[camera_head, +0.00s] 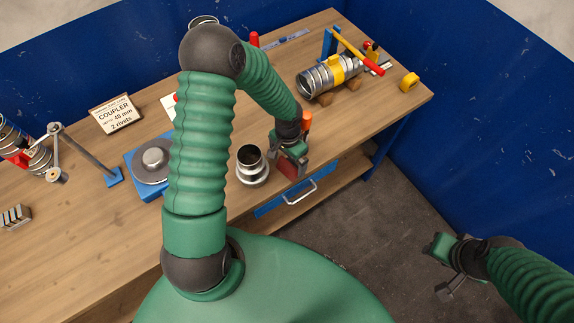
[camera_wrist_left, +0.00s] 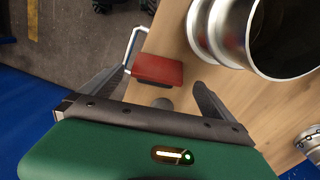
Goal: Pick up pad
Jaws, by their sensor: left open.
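The pad is a small red block (camera_head: 287,167) near the front edge of the wooden bench. In the left wrist view the red pad (camera_wrist_left: 157,69) shows between and just beyond the two fingers. My left gripper (camera_head: 291,158) is right above the pad, pointing down, and partly hides it. In the left wrist view this gripper (camera_wrist_left: 160,82) is open, with its fingers apart on either side of the pad. I cannot tell whether they touch it. My right gripper (camera_head: 446,268) hangs over the floor at the lower right, away from the bench; its jaw state is unclear.
A metal coupler (camera_head: 252,166) stands close left of the pad. An orange cylinder (camera_head: 306,121) is just behind my left gripper. A spiral duct (camera_head: 322,79) lies at the back right. A drawer handle (camera_head: 300,192) sits below the bench edge. A blue turntable (camera_head: 135,163) is left.

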